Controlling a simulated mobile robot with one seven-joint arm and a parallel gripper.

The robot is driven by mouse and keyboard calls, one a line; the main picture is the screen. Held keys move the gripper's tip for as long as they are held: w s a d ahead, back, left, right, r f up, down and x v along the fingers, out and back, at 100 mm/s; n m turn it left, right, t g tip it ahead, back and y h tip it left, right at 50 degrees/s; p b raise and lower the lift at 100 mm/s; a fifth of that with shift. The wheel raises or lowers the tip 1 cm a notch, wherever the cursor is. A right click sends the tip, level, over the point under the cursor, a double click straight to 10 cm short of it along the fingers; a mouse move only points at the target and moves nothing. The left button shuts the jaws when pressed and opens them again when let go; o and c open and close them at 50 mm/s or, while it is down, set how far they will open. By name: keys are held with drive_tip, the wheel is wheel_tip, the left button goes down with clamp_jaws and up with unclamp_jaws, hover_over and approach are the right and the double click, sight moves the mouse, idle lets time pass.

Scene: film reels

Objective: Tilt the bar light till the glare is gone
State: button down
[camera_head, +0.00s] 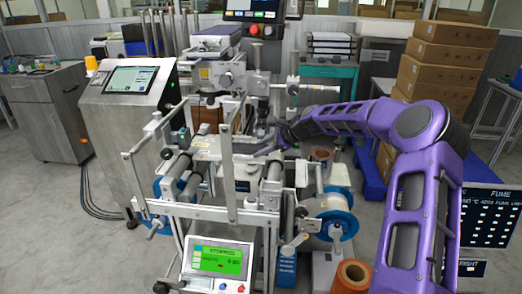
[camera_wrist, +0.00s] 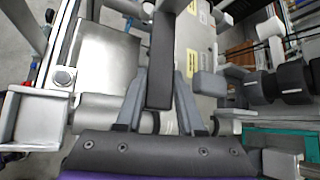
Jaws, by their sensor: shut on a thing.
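My gripper (camera_wrist: 160,88) is shut on a long dark grey bar, which I take to be the bar light (camera_wrist: 161,50). In the head view my purple arm reaches in from the right, and my gripper (camera_head: 272,137) is in the middle of the reel machine (camera_head: 215,212). The bar is hard to pick out there among the grey machine parts. I cannot tell its exact tilt or whether it is lit. A pale sheen shows on a metal plate (camera_wrist: 105,55) left of the bar.
Rollers, posts and blue-flanged reels (camera_head: 338,225) crowd around my gripper. A screen console (camera_head: 130,105) stands left, and a green-lit display (camera_head: 215,262) is in front. An orange reel (camera_head: 352,275) stands low at the front. Stacked boxes (camera_head: 440,60) are behind my arm.

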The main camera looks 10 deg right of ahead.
drive_tip(key=shift+f+t+b, duration=0.2)
drive_tip(key=shift+t+b, duration=0.2)
drive_tip(key=shift+b, duration=0.4)
drive_tip(key=shift+r+n, duration=0.2)
drive_tip(key=shift+n, duration=0.1)
drive_tip(key=c, duration=0.8)
unclamp_jaws()
drive_tip(key=p+v, duration=0.1)
drive_tip(key=v, duration=1.6)
drive_tip(key=shift+s, duration=0.45)
drive_tip(key=shift+w, duration=0.15)
